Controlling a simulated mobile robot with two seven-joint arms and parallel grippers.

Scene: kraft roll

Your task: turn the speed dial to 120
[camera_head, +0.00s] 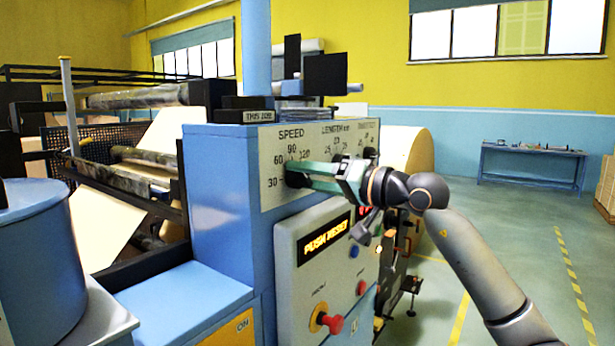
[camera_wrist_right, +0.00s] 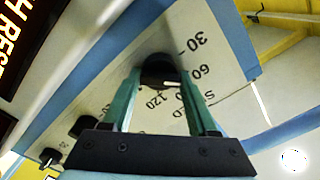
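A short white mark on the knob points toward the right finger, near 60 and the partly hidden 90. My left gripper is out of view.
Two more black knobs (camera_wrist_right: 82,126) sit along the same panel. Below is a grey control box (camera_head: 300,270) with a lit PUSH RESET display (camera_head: 326,237) and a red button (camera_head: 333,324). A blue workbench (camera_head: 530,160) stands far right, with open floor before it.

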